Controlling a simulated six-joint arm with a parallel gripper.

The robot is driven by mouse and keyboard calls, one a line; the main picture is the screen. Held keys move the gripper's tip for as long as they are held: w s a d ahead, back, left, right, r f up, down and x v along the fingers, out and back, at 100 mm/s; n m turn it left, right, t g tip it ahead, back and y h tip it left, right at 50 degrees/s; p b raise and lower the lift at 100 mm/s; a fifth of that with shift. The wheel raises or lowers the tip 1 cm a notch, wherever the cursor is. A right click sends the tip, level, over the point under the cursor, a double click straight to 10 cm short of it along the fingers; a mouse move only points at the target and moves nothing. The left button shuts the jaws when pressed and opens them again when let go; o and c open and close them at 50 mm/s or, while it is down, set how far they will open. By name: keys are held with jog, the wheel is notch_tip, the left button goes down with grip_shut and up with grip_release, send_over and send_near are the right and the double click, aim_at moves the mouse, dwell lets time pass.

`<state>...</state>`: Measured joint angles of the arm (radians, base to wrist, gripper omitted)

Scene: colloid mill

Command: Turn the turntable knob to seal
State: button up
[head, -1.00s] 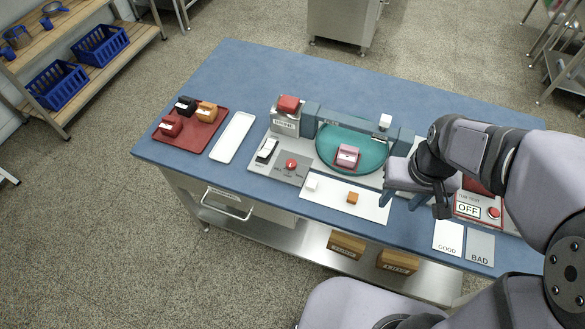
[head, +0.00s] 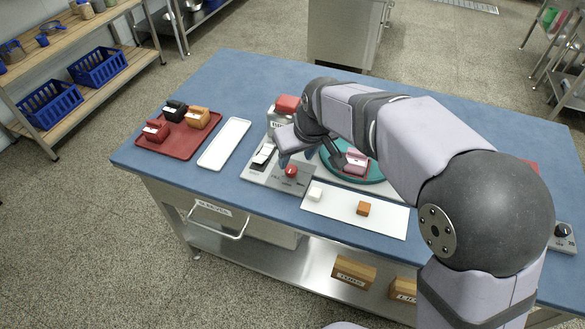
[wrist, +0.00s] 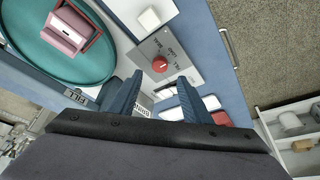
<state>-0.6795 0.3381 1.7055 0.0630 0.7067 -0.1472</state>
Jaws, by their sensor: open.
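The turntable knob (head: 290,171) is red and round, on a grey panel (head: 275,179) at the front left of the machine. In the wrist view, the knob (wrist: 164,64) lies just beyond the fingertips, and the lettering around it is too small to read surely. My gripper (wrist: 158,82) is open and empty, its two blue fingers apart, with the knob roughly ahead of the gap. In the head view my gripper (head: 312,152) is above and behind the knob, apart from it. The teal turntable (head: 372,178) carries a pink holder (head: 355,162) and is partly hidden by my arm.
A white block (head: 315,194) and an orange block (head: 363,208) sit on a white mat (head: 385,222). A black-and-white switch (head: 263,153) is left of the knob. A red-topped station (head: 285,104) stands behind. A white tray (head: 224,143) and red tray (head: 178,143) lie left.

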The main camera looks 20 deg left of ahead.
aim_at(291, 169)
jog(key=shift+p+x, duration=0.35)
jog(key=shift+x, duration=3.25)
jog(key=c, duration=1)
jog(key=shift+d, duration=0.1)
